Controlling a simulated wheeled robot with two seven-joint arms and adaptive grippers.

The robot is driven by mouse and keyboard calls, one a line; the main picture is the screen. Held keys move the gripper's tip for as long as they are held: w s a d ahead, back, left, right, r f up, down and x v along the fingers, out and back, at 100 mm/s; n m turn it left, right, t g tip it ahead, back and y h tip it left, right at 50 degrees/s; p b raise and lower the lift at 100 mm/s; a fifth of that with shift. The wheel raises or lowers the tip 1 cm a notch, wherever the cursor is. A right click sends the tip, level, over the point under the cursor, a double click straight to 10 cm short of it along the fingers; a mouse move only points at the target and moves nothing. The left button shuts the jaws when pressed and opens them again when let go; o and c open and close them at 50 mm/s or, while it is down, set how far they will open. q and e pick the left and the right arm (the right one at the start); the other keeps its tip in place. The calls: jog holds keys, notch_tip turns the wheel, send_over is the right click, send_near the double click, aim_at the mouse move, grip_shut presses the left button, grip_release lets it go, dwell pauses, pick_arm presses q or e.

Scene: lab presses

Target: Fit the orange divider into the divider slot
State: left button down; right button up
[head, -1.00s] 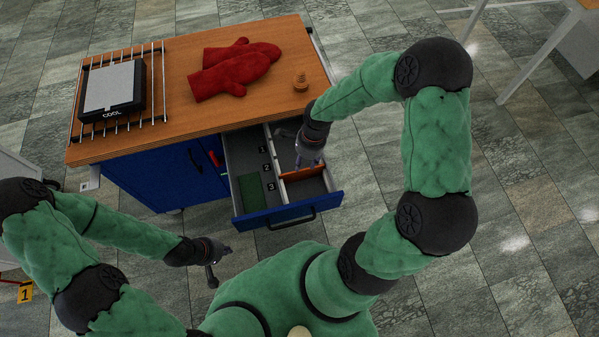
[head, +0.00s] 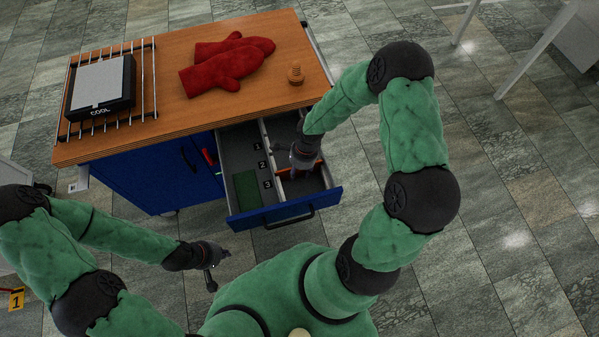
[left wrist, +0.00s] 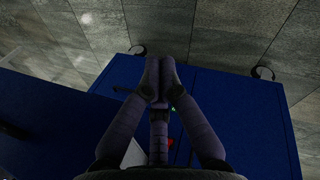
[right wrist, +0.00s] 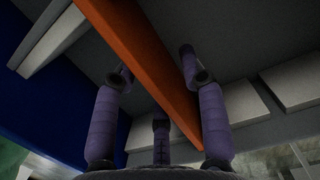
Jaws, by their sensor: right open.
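The orange divider (head: 313,166) stands crosswise in the right compartment of the open drawer (head: 246,217). In the right wrist view, the divider (right wrist: 140,60) runs diagonally between the spread fingers of my right gripper (right wrist: 155,63). My right gripper (head: 302,168) points down into the drawer and is open, with a finger to each side of the divider. Labels 1, 2 and 3 (head: 262,167) sit on the strip left of that compartment. I cannot tell which slot the divider is at. My left gripper (head: 211,278) is empty, its fingertips (left wrist: 158,80) together, left of the drawer front.
The wooden cabinet top (head: 170,125) carries red mitts (head: 228,62), a wooden peg-like piece (head: 295,75), and a rack with a COOL-marked block (head: 100,82). A green pad (head: 246,188) lies in the drawer's left compartment. White ridges (right wrist: 290,87) flank the divider in the right wrist view.

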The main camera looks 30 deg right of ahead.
jog(key=shift+f, duration=0.15)
grip_shut()
notch_tip(320, 180, up, 18)
jog(key=p, duration=0.6)
dwell(0.3)
jog(key=shift+a, duration=0.1)
